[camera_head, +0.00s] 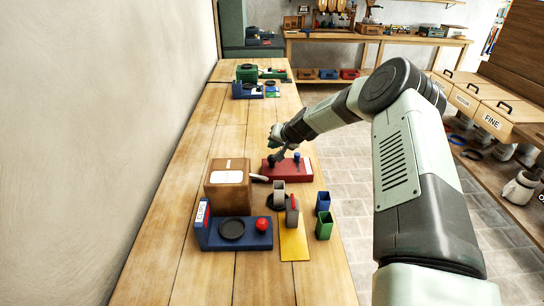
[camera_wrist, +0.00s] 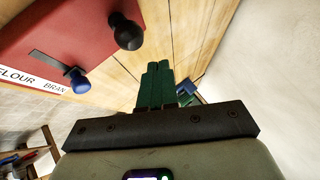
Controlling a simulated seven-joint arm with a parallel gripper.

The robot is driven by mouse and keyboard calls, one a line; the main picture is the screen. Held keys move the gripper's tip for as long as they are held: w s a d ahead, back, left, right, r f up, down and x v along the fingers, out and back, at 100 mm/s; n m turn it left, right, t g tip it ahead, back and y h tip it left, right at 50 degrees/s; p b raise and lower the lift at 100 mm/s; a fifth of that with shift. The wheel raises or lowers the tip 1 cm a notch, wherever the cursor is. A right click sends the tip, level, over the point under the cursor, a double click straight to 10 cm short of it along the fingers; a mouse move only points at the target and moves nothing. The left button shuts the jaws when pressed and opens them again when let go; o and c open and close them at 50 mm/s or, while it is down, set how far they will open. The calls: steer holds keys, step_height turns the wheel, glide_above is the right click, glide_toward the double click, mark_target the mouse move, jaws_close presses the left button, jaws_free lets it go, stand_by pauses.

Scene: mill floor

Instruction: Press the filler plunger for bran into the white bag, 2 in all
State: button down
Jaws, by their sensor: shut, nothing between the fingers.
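The red filler unit (camera_head: 287,170) stands on the bench beyond the brown box. In the wrist view its red top (camera_wrist: 60,28) shows a black round knob (camera_wrist: 126,32), probably the plunger, and a blue knob (camera_wrist: 76,79) at the BRAN end of a slot. The label strip (camera_wrist: 30,79) reads FLOUR and BRAN. My gripper (camera_head: 275,150) is over the left part of the unit; in the wrist view its green fingers (camera_wrist: 157,85) are together and empty, beside the black knob, apart from it in the picture. A pale open bag (camera_head: 279,188) stands on a dark round pad in front of the unit.
A brown box (camera_head: 228,187), a blue stand (camera_head: 245,241) with a red ball-like knob (camera_head: 262,224), and a yellow mat (camera_head: 294,247) bearing a grey item are nearer. Blue (camera_head: 323,200) and green (camera_head: 324,226) containers stand at the right edge.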

steer(key=shift+r, duration=1.75)
steer(key=s+r+n+g+h, duration=0.2)
steer(key=s+r+n+h, duration=0.2)
steer(key=s+r, duration=2.05)
steer(key=s+d+r, duration=0.1)
steer(key=s+d, duration=0.1)
steer(key=s, duration=0.6)
steer(key=s+d+r+m+h, duration=0.1)
steer(key=s+d+r, duration=0.1)
steer(key=s, duration=0.7)
steer(key=s+d+r, duration=0.1)
steer(key=s+d, duration=0.2)
steer(key=s, duration=0.6)
steer(key=shift+s+d+r+m, duration=0.15)
steer(key=shift+d+m, duration=0.1)
steer(key=shift+m, duration=0.15)
